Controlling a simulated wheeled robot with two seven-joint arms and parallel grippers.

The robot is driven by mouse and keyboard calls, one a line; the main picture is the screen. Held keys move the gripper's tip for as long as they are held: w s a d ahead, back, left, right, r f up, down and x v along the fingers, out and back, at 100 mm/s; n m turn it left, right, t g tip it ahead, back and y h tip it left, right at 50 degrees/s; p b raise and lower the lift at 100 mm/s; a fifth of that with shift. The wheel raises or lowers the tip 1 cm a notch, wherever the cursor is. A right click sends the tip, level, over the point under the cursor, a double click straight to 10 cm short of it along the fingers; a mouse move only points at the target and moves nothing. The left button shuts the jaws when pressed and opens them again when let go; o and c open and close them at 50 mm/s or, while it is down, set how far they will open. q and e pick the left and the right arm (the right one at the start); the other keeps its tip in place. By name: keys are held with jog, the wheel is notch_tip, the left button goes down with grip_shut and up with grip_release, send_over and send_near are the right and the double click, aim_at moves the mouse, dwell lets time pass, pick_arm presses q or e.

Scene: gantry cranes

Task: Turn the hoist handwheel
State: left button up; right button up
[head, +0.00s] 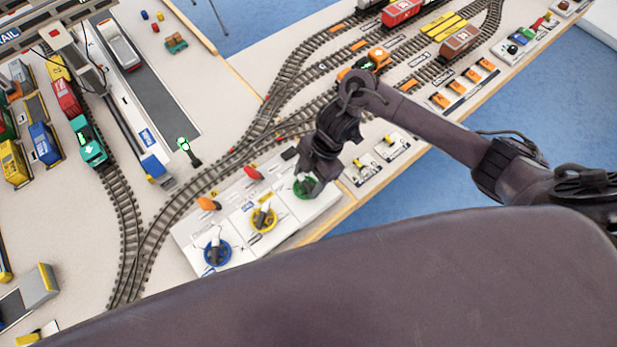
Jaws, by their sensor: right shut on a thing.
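A white control panel (241,229) at the table's front edge carries three handwheels in a row: a blue handwheel (208,257), a yellow handwheel (258,226) and a green handwheel (300,192). I cannot read which one is labelled hoist. My right gripper (308,182) points down at the green handwheel and is shut on it. The gripper hides part of that wheel and its grip. The blue and yellow wheels are untouched by it. My left gripper is not in view.
Behind the panel stand orange (209,204) and red (254,173) levers. Model tracks curve behind, with a green signal post (188,150) and a teal locomotive (88,141). Small switch plates (391,146) lie right of the panel, below my right forearm. Blue floor shows beyond the table edge.

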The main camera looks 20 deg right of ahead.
jog(key=shift+w+n+g, duration=0.15)
jog(key=shift+n+g, duration=0.15)
jog(key=shift+n, duration=0.6)
jog(key=o, duration=1)
jog(key=shift+p+v, duration=0.3)
jog(key=shift+v, duration=3.65)
jog(key=shift+c, duration=0.3)
